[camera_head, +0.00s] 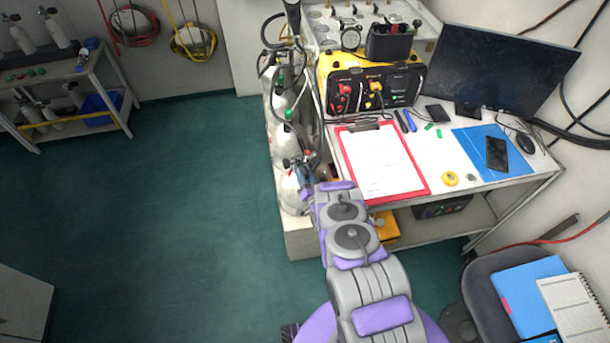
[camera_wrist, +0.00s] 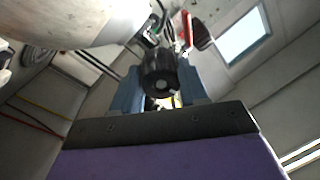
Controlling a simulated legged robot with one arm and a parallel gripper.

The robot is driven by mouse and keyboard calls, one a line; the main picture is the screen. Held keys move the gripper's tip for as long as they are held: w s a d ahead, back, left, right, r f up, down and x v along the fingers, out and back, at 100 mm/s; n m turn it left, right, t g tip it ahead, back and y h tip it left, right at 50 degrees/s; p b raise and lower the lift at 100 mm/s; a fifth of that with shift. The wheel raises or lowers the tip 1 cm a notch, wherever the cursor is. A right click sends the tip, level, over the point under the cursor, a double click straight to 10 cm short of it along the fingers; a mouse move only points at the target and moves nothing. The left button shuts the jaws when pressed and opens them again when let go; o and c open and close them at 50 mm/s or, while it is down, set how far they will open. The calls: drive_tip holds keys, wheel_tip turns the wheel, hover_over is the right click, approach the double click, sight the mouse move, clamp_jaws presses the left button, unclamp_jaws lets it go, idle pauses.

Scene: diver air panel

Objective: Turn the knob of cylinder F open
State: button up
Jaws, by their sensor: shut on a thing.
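My gripper (camera_wrist: 160,92) shows in the wrist view with its blue fingers on either side of a round black knob (camera_wrist: 160,72), shut on it. The pale body of a gas cylinder (camera_wrist: 85,22) fills the upper left of that view. In the head view my gripper (camera_head: 306,178) is at the valve of the nearest grey-white cylinder (camera_head: 290,196) in the row left of the desk. My arm and the valve hide part of each other there. I cannot read a letter on the cylinder, and the knob's turn angle is not clear.
More cylinders (camera_head: 281,103) with hoses stand behind, close together. To the right, the desk (camera_head: 515,183) holds a red clipboard (camera_head: 378,165), a yellow-black air panel (camera_head: 372,85) and a monitor (camera_head: 492,70). The green floor (camera_head: 150,200) to the left is clear.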

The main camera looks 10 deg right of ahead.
drive_tip(key=n, duration=0.4)
drive_tip(key=shift+s+f+n, duration=0.1)
drive_tip(key=shift+n, duration=0.3)
drive_tip(key=n, duration=0.4)
drive_tip(key=shift+a+g, duration=0.1)
drive_tip(key=shift+g, duration=0.2)
drive_tip(key=n, duration=0.4)
drive_tip(key=shift+n, duration=0.3)
drive_tip(key=n, duration=0.3)
drive_tip(key=shift+a+n, duration=0.1)
drive_tip(key=shift+n, duration=0.2)
drive_tip(key=n, duration=0.4)
drive_tip(key=shift+a+g, duration=0.1)
drive_tip(key=shift+g, duration=0.2)
drive_tip(key=n, duration=0.4)
drive_tip(key=n+b, duration=0.1)
drive_tip(key=n, duration=0.4)
drive_tip(key=shift+f, duration=0.2)
drive_tip(key=shift+s+n+h+b, duration=0.1)
drive_tip(key=shift+n+h+b, duration=0.25)
drive_tip(key=shift+n, duration=1.15)
